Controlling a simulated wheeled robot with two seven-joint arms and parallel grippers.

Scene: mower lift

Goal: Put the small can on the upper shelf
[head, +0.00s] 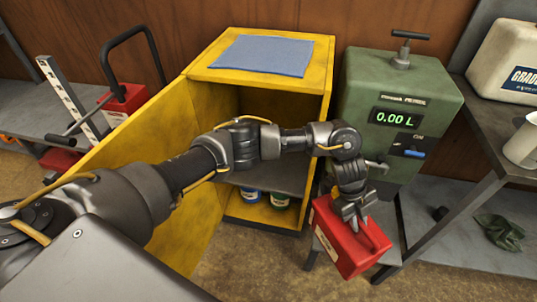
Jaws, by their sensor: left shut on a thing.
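A small red can (345,245) hangs tilted in my left gripper (353,210), whose fingers are shut at its top. The can is in front of the green dispenser, to the right of the yellow cabinet (323,75). Whether it touches the low stand under it I cannot tell. The cabinet is open, with its door swung out to the left. Inside it a grey upper shelf (288,177) shows in part; my left arm crosses in front and hides much of it. My right gripper is not in view.
The green dispenser (425,85) reads 0.00 L. A metal bench (480,120) stands at right, a red jack (122,98) at left.

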